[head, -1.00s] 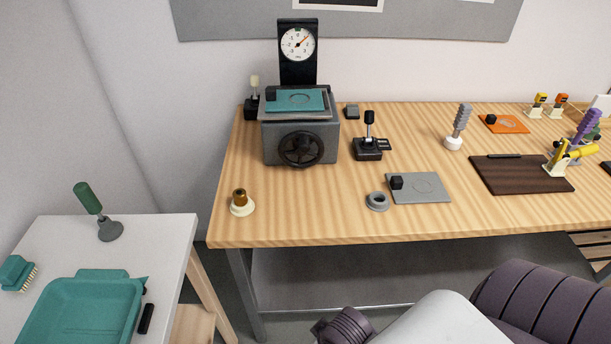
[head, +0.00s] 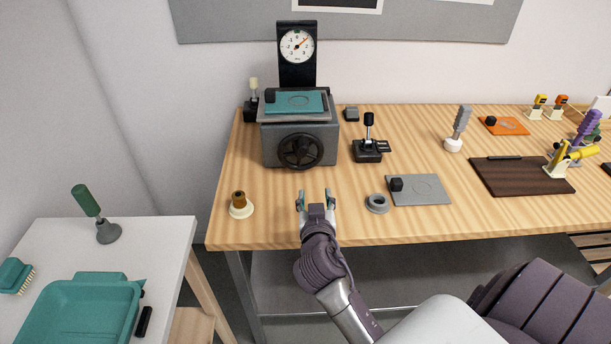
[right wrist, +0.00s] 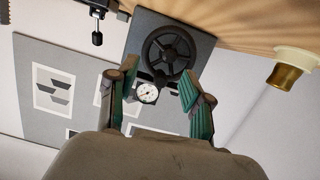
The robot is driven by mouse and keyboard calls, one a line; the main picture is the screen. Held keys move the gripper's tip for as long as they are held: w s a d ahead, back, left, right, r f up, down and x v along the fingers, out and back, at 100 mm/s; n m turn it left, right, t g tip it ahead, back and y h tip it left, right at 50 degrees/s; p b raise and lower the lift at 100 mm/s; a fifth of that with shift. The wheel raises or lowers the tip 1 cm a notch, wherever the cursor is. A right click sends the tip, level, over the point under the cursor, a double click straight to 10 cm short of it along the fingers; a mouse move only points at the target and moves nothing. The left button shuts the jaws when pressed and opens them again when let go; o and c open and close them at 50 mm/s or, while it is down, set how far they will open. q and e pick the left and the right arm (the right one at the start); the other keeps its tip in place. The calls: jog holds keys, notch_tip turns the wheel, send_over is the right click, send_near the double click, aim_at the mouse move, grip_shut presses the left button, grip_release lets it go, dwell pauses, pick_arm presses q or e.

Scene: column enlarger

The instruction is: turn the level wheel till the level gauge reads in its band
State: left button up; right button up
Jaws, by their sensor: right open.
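The level wheel (head: 301,151) is a dark spoked handwheel on the front of a grey box (head: 327,150). The level gauge (head: 297,46) is a round white dial on a black upright behind the box. Its reddish needle points to the upper right; I cannot make out the band against it clearly. My right gripper (head: 316,197) is open and empty over the table's front part, below and short of the wheel. In the right wrist view the wheel (right wrist: 168,50) shows beyond the spread fingers, with the gauge (right wrist: 147,93) between them. My left gripper is not in view.
A brass-topped knob (head: 240,204) stands left of my right gripper. A grey ring (head: 377,203) and a grey plate (head: 425,190) lie to its right. A black lever stand (head: 368,151) is right of the box. The wood between gripper and wheel is clear.

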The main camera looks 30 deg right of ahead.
jog(key=t+h, duration=0.1)
jog(key=t, duration=0.1)
send_near(304, 151)
jog(key=p+x, duration=0.1)
jog(key=x, duration=0.8)
jog(key=shift+p, duration=0.3)
jog(key=shift+w, duration=0.1)
jog(key=shift+w+d+b, duration=0.1)
jog(key=shift+b, duration=0.2)
